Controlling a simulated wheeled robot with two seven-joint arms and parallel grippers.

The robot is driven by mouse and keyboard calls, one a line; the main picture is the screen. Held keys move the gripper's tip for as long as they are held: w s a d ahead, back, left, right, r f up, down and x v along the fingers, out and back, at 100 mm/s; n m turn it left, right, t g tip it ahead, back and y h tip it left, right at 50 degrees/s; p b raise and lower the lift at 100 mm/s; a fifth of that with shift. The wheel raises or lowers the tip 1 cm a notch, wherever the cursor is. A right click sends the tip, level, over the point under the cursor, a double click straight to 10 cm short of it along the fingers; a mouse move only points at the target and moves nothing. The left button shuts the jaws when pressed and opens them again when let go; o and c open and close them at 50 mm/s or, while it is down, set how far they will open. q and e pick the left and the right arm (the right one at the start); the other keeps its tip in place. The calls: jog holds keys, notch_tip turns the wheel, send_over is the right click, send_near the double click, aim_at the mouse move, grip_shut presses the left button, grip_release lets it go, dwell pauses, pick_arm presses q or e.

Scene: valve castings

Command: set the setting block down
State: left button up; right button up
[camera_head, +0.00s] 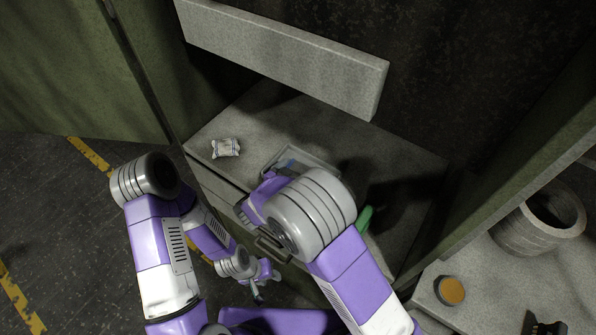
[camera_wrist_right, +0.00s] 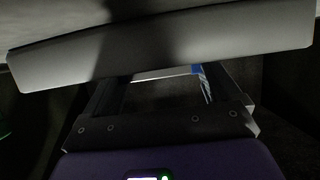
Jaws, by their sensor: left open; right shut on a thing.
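My right gripper (camera_head: 252,205) is over the grey worktop, mostly hidden by its own forearm in the head view. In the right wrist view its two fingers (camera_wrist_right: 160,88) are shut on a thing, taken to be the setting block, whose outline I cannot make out. A pale strip with a blue patch (camera_wrist_right: 197,70) shows between the fingers. A wide grey bar hides the fingertips. Whether the block touches a surface cannot be told. My left gripper (camera_head: 260,284) is open and empty, low in front of the worktop, near a drawer handle.
A grey tray (camera_head: 318,160) lies partly under my right arm. A small white packet (camera_head: 226,148) is on the worktop's left. A green object (camera_head: 364,218) is right of the arm. A grey beam (camera_head: 285,55) overhangs the back. A grey ring casting (camera_head: 538,222) and orange-topped disc (camera_head: 451,290) sit at right.

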jog(key=shift+f, duration=0.15)
jog(key=o, duration=1.7)
jog(key=shift+s+f, duration=0.1)
jog(key=v, duration=0.7)
jog(key=shift+s+a+r+p, duration=0.15)
jog(key=shift+r+p, duration=0.05)
jog(key=shift+p, duration=0.2)
